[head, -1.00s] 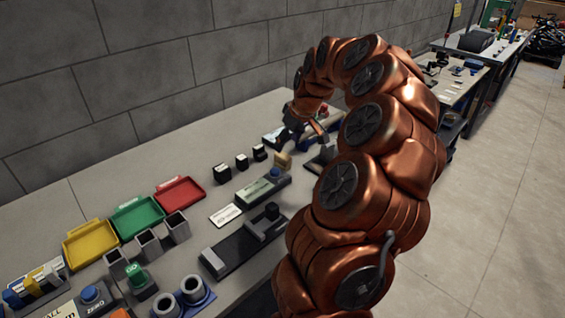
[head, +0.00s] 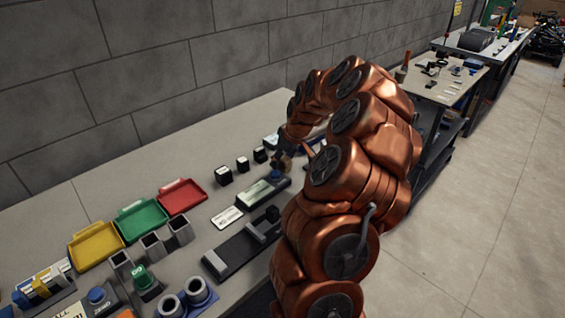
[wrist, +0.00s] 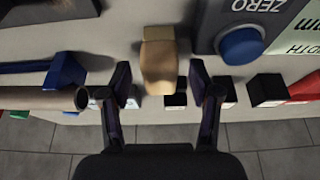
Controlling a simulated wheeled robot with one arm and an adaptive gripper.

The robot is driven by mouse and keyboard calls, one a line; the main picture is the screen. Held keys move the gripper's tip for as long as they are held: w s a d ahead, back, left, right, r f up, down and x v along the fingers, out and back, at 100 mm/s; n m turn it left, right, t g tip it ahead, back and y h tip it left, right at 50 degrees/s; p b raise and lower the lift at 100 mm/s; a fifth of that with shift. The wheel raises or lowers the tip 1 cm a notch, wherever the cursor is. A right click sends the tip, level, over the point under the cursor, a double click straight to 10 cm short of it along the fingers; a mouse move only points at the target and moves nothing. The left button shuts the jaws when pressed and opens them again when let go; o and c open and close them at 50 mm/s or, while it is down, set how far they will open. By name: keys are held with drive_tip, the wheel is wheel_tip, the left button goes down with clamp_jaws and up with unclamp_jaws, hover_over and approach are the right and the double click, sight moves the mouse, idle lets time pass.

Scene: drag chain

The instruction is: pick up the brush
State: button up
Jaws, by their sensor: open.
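In the wrist view, a tan object (wrist: 158,68) with a blocky end and a rounded end lies between my open fingers; it seems to be the brush, though no bristles can be made out. My gripper (wrist: 160,82) is open, with one finger on each side of it and a visible gap to each. I cannot tell how far the fingertips are above the table. In the head view, my gripper (head: 285,157) is small and dark over the workbench (head: 130,180), and it hides the tan object there.
In the wrist view, a device with a blue button (wrist: 241,45) stands close to the right finger, and a grey-brown tube (wrist: 45,98) close to the left. Several small black blocks (head: 223,175) stand nearby. Red (head: 181,197), green (head: 142,219) and yellow (head: 95,245) trays lie along the wall side.

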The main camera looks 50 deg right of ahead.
drive_tip(key=shift+c, duration=0.4)
clamp_jaws()
wheel_tip(320, 180, up, 10)
drive_tip(key=shift+b, duration=1.25)
